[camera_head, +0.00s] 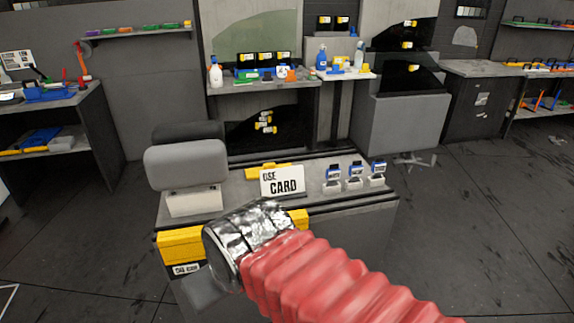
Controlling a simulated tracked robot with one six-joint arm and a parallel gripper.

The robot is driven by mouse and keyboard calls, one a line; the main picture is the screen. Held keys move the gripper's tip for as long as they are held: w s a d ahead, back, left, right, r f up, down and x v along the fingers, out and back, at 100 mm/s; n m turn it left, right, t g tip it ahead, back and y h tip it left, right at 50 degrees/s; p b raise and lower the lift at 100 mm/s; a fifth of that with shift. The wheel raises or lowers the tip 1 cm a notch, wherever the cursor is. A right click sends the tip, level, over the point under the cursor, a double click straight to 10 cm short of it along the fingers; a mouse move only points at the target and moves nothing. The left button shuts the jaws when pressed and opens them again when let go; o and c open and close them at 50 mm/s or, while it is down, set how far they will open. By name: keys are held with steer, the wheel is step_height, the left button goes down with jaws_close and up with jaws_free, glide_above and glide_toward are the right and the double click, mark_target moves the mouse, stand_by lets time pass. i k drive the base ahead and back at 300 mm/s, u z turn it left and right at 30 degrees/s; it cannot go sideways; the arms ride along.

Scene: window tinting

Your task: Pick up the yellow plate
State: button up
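A flat yellow piece (256,170) lies on the grey counter (226,196), partly hidden behind a white "USE CARD" sign (283,181). A larger yellow panel (180,246) runs along the counter's front edge, and its middle is hidden behind my arm. I cannot tell for sure which of these is the yellow plate. My arm, in a red ribbed sleeve, reaches in from the lower right and ends in a silver wrapped part (246,236) in front of the counter. No fingertips show there, so I cannot see whether my gripper is open or shut.
Several small card-reader-like devices (355,177) stand on the counter's right side. A grey boxy machine (187,165) stands at its left end. Behind is a shelf with bottles (215,74) and small boxes. The dark floor (480,220) to the right is mostly clear.

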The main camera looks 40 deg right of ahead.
mark_target(251, 173)
steer(key=z, duration=0.45)
steer(key=i, duration=0.9)
steer(key=z, duration=0.45)
